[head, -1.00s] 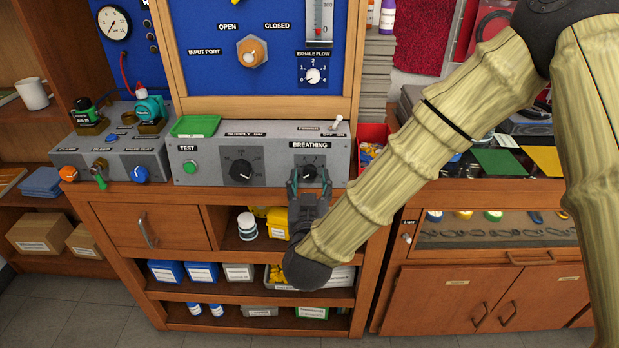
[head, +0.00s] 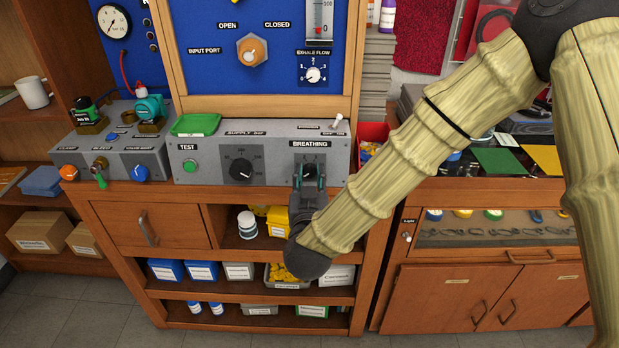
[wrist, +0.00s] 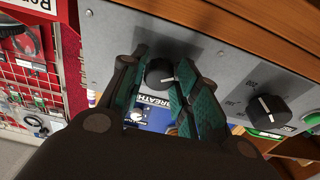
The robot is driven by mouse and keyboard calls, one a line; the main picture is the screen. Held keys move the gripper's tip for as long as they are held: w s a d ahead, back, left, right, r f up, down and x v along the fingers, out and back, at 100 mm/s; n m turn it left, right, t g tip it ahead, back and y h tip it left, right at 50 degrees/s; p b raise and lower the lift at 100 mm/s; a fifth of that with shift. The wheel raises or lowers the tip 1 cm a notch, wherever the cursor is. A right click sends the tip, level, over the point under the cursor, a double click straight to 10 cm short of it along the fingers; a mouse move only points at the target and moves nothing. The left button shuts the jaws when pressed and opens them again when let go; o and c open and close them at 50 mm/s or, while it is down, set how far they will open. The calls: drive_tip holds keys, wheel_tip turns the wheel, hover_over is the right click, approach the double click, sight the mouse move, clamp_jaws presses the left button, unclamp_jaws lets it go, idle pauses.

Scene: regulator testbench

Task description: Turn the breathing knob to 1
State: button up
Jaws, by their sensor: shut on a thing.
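The breathing knob (head: 309,171) is a small black round knob under the BREATHING label (head: 310,143), at the right end of the grey panel (head: 275,135). My gripper (head: 309,182) reaches it from below and in front, with a teal finger on each side. My gripper is shut on the knob. The fingers hide most of the scale around it, so the number it points at cannot be read.
The larger supply knob (head: 241,170) and green test button (head: 190,166) are to the left on the same panel. A toggle switch (head: 338,120) stands above right. A red bin (head: 372,140) is right of the panel. The wooden ledge runs below.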

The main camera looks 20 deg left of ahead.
drive_tip(key=shift+m, duration=0.3)
drive_tip(key=m, duration=0.2)
drive_tip(key=m+h, duration=0.1)
drive_tip(key=m, duration=0.2)
drive_tip(key=shift+a+h+b, duration=0.1)
drive_tip(key=shift+h+b, duration=0.2)
drive_tip(key=shift+b, duration=0.05)
drive_tip(key=m+h, duration=0.1)
drive_tip(key=m, duration=0.4)
drive_tip(key=shift+a+r, duration=0.1)
drive_tip(key=shift+m, duration=0.4)
drive_tip(key=o, duration=1)
drive_tip(key=shift+s, duration=0.15)
